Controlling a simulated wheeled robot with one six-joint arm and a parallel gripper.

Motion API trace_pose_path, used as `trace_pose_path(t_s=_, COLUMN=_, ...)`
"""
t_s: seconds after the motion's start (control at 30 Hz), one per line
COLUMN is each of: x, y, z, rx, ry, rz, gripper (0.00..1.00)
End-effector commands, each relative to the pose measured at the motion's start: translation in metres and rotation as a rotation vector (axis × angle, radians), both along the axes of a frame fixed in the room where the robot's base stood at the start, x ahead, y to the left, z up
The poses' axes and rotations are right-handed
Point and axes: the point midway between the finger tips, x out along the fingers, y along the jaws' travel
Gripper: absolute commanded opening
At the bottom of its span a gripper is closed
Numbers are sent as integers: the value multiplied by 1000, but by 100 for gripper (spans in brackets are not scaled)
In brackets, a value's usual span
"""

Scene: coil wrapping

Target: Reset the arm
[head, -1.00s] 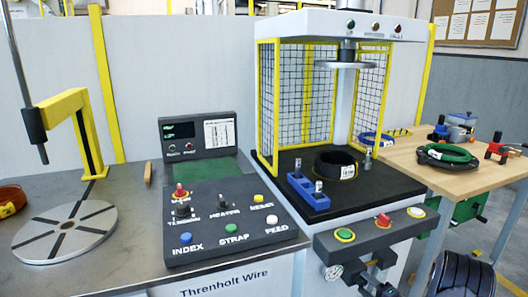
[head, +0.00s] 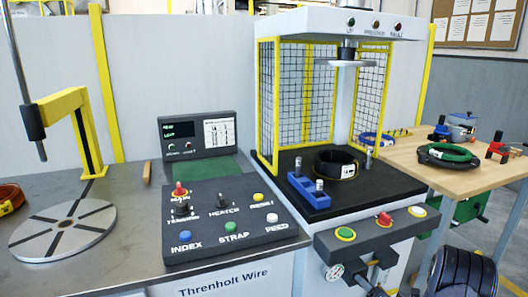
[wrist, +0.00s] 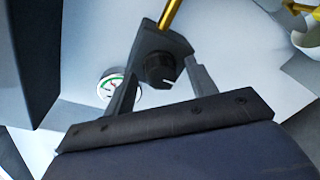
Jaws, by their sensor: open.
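My gripper (wrist: 163,72) is open in the wrist view, its two grey fingers spread apart. A black knob with a white mark (wrist: 160,70) shows between the fingers, on a dark block with a brass-coloured rod above it. I cannot tell whether the fingers touch the knob. A round gauge (wrist: 111,86) with a white face is beside the left finger, partly hidden by it. In the head view the gauge (head: 334,272) is below the press's button panel (head: 370,236).
The press (head: 350,190) holds a black coil (head: 336,164) and a blue block (head: 308,191). A control console (head: 235,232) and a round slotted turntable (head: 62,232) are on the left bench. A wooden table (head: 410,160) with a green-banded coil (head: 447,154) stands at right.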

Motion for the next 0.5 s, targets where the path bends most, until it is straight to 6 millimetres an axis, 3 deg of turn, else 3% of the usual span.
trace_pose_path(t_s=0.5, x=0, y=2, z=0, rx=-354, ry=-129, rz=1, gripper=54)
